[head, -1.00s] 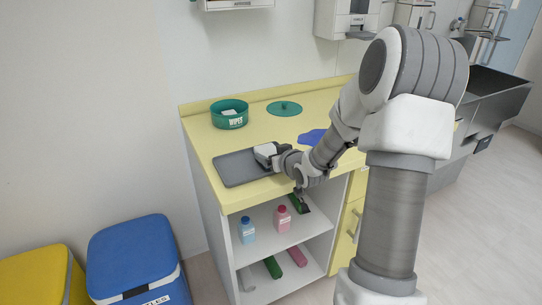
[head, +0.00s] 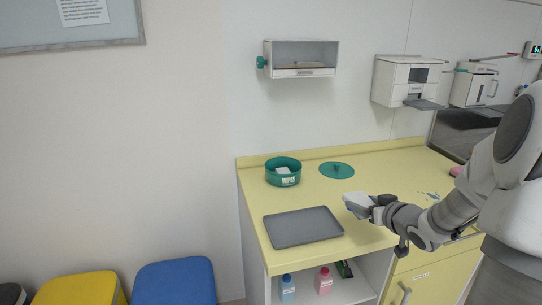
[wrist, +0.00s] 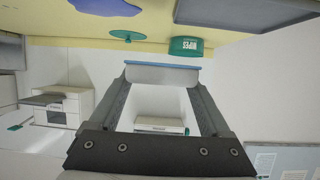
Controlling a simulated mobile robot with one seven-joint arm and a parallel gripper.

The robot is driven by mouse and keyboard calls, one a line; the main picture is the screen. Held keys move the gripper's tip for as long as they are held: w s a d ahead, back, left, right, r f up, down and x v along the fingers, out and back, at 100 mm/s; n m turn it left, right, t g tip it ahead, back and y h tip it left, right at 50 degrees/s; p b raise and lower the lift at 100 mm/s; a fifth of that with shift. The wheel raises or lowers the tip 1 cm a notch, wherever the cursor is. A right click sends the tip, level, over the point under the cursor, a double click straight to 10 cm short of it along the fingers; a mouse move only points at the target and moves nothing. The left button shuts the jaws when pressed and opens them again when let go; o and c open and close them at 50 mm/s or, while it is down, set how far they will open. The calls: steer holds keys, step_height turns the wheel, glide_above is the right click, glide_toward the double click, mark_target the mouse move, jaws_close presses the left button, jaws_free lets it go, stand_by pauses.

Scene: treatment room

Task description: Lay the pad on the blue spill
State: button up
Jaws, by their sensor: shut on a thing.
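My gripper (head: 372,208) is shut on the pad (head: 356,199), a flat white piece, and holds it above the counter to the right of the grey tray. In the wrist view the pad (wrist: 163,74) spans the fingertips, with a blue strip along its edge. The blue spill (wrist: 108,6) shows at the top of the wrist view. In the head view only small blue patches (head: 430,195) show beside my arm, which hides the rest. The pad is apart from the spill.
The grey tray (head: 303,227) lies empty at the counter's front left. A teal wipes tub (head: 283,172) and its round teal lid (head: 337,170) are behind it. A pink thing (head: 456,171) lies at the right. Wall dispensers (head: 405,80) hang above the counter (head: 385,165).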

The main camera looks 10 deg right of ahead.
steer(key=a+r+n+y+p, duration=0.2)
steer(key=a+p, duration=0.1)
steer(key=a, duration=0.9)
steer(key=a+r+n+y+p, duration=0.1)
steer(key=a+r+y+p, duration=0.15)
steer(key=a, duration=1.05)
steer(key=d+f+m+h+b, duration=0.1)
steer(key=d+b, duration=0.1)
steer(key=d, duration=0.6)
steer(key=d+f+m+h+b, duration=0.1)
steer(key=d+f+h, duration=0.1)
steer(key=d, duration=0.6)
steer(key=d+f+m+h+b, duration=0.1)
steer(key=d+b, duration=0.1)
steer(key=d, duration=0.7)
steer(key=shift+f+h+b, duration=0.25)
steer(key=shift+b, duration=0.05)
steer(key=b, duration=0.5)
glide_above(320, 227)
step_height(320, 227, down, 7)
steer(key=shift+f, duration=0.1)
steer(key=shift+f+b, duration=0.55)
steer(key=shift+f, duration=1.15)
